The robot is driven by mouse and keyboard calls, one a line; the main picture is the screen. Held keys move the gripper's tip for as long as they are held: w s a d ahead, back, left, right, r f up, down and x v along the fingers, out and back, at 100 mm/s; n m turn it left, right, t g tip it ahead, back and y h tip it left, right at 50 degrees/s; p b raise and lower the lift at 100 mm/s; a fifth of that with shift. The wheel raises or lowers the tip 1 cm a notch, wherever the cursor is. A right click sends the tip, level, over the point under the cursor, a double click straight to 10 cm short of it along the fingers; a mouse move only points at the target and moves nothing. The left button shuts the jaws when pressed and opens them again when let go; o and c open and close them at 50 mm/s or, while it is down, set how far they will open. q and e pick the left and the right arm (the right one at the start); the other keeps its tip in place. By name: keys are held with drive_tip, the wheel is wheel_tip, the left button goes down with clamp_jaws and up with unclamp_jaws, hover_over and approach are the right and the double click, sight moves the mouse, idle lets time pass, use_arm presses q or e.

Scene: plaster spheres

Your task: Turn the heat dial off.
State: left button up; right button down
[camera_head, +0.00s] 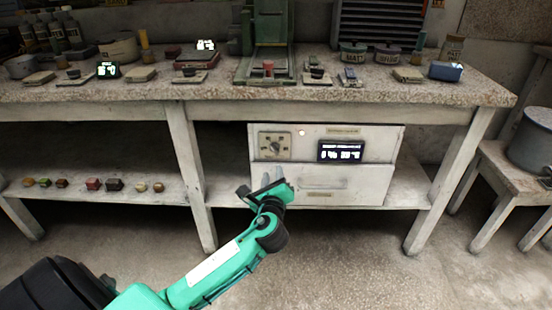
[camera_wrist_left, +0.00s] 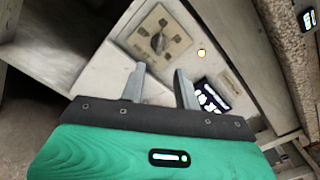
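The heat dial (camera_head: 275,146) is a dark knob on a beige square plate, at the upper left of the white cabinet front (camera_head: 370,146) under the table. In the left wrist view the dial (camera_wrist_left: 159,42) is just beyond my fingertips, up and to the left. My left gripper (camera_head: 266,184) is in front of the cabinet, below the dial. In the left wrist view its two fingers (camera_wrist_left: 158,82) are apart with nothing between them. My right gripper is not in view.
The table (camera_head: 330,93) above holds several small devices, jars (camera_head: 353,52) and a green press (camera_head: 270,40). Small colored blocks (camera_head: 94,184) lie on the lower shelf at left. A table leg (camera_head: 190,170) stands left of the cabinet. The floor in front is clear.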

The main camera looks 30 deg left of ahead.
sight(274, 151)
use_arm(q)
drive_tip(key=b+x, duration=0.2)
drive_tip(key=x, duration=0.8)
drive_tip(key=shift+w+a+f+b, duration=0.1)
drive_tip(key=shift+w+a+b, duration=0.1)
drive_tip(key=shift+w+b, duration=0.2)
drive_tip(key=shift+s, duration=0.1)
clamp_jaws()
